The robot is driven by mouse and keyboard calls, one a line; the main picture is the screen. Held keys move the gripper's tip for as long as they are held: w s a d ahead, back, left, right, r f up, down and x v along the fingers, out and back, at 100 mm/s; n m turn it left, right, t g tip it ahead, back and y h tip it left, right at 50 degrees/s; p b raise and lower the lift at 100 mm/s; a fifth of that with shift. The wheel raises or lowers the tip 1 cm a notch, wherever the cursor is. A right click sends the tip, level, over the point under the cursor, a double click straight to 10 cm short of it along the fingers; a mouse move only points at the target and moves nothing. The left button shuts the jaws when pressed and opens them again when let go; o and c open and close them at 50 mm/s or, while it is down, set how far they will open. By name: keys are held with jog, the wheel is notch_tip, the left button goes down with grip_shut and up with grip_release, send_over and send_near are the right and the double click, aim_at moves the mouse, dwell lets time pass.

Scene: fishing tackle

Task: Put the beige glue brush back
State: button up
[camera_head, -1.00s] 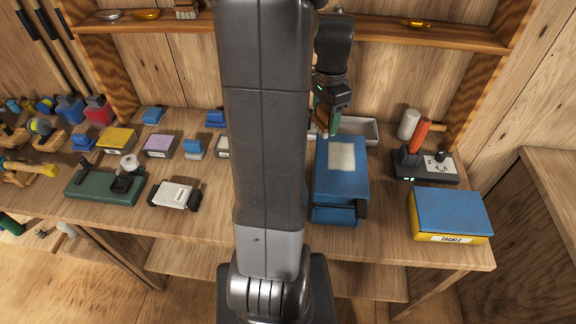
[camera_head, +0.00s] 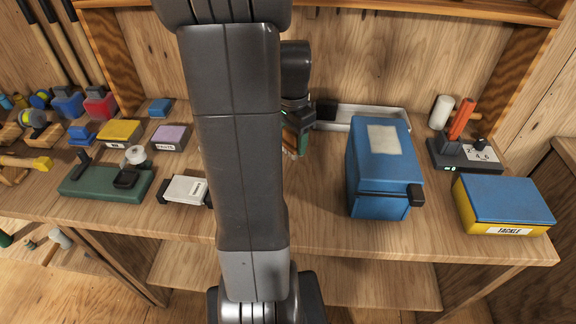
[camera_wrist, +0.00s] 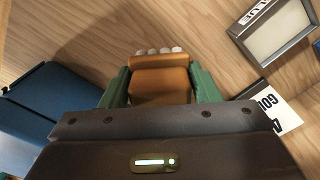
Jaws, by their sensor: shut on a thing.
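My gripper (camera_head: 297,143) is over the workbench, left of the blue box and partly behind my arm in the head view. In the wrist view, its green fingers (camera_wrist: 160,88) are shut on an orange-brown block with a row of whitish tips at its far end. This appears to be the beige glue brush (camera_wrist: 160,80). The tips point down toward the bare wood. I cannot tell whether they touch it. In the head view the brush is small and mostly hidden by the fingers.
A tall blue box (camera_head: 382,165) stands right of my gripper and shows in the wrist view (camera_wrist: 50,105). A grey metal tray (camera_head: 345,110) lies behind. A white card (camera_wrist: 272,112) and a grey-framed piece (camera_wrist: 275,35) lie close by. A blue-yellow tackle box (camera_head: 503,205) is at right.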

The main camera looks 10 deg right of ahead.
jog(key=shift+f, duration=3.55)
jog(key=shift+f, duration=0.25)
jog(key=o, duration=1)
jog(key=shift+r, duration=0.1)
jog(key=shift+c, duration=0.2)
notch_tip(320, 180, up, 12)
jog(key=shift+r, duration=0.15)
